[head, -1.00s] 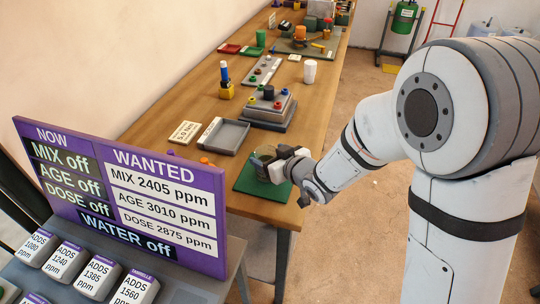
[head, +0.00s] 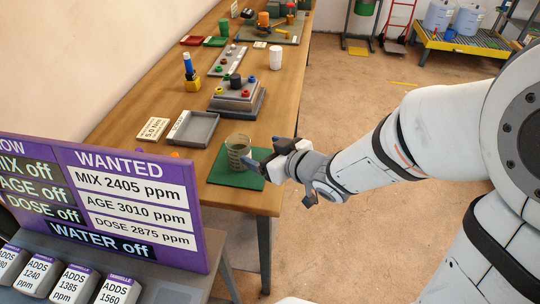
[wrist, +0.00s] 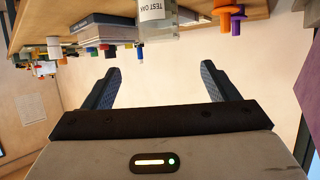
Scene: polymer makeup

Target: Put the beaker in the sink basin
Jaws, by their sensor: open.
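The beaker (head: 238,148) is clear with a greyish-green tint and stands upright on a green mat (head: 220,172) near the table's front right corner. My gripper (head: 259,161) is just right of the beaker, low over the mat's right side. Its two fingers are apart with nothing between them in the wrist view (wrist: 159,70).
A grey tray (head: 207,129), a stepped grey block with coloured knobs (head: 238,100) and a yellow-based blue bottle (head: 190,70) stand farther back on the wooden table (head: 120,118). A purple sign (head: 120,195) stands front left.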

